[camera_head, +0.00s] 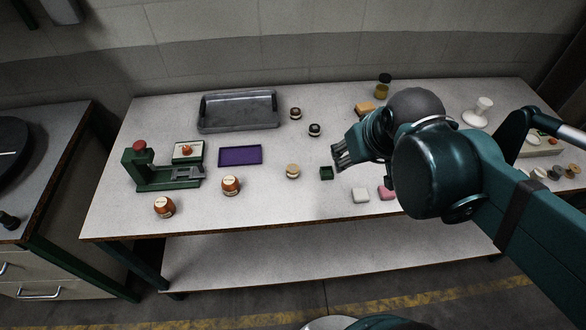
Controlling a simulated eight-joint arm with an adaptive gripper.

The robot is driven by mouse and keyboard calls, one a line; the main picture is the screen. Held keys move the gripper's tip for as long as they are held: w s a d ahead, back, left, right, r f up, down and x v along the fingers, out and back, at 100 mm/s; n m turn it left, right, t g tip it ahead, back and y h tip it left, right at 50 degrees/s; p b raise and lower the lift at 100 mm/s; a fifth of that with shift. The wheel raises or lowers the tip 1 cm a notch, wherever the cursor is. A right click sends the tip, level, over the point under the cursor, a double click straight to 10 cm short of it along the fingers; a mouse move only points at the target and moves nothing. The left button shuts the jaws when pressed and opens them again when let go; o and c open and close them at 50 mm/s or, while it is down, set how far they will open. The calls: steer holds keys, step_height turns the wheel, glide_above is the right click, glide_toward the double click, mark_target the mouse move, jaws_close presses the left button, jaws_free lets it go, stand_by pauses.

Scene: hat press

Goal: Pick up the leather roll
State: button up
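I cannot tell for sure which item is the leather roll. A small tan round piece (293,171) with a dark band stands on the table left of my gripper. Two orange-brown round pieces, one (230,186) in the middle left and one (164,207) near the front left, also stand there. My gripper (339,156) is above the table, its dark fingers pointing left, apart from these pieces. No held object shows, but whether the fingers are open or shut is too small to tell.
A green press (170,176) with a red knob, a purple tray (240,155) and a grey bin (238,112) are on the left. Two dark-topped pieces stand behind. The front middle is clear.

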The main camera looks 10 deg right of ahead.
steer(key=w+a+n+g+p, duration=0.1)
steer(key=w+a+n+p, duration=0.1)
steer(key=w, duration=0.2)
steer(key=n+g+p, duration=0.5)
steer(key=n+p, duration=0.3)
glide_toward(293, 168)
steer(key=shift+s+d+f, duration=0.2)
steer(key=shift+d+f, duration=0.1)
steer(key=shift+a+f+n, duration=0.3)
steer(key=shift+a+f, duration=0.05)
steer(key=shift+f, duration=0.3)
steer(key=shift+f, duration=1.3)
steer(key=shift+w+f+b, duration=0.15)
steer(key=shift+f+b, duration=0.2)
steer(key=shift+f, duration=2.25)
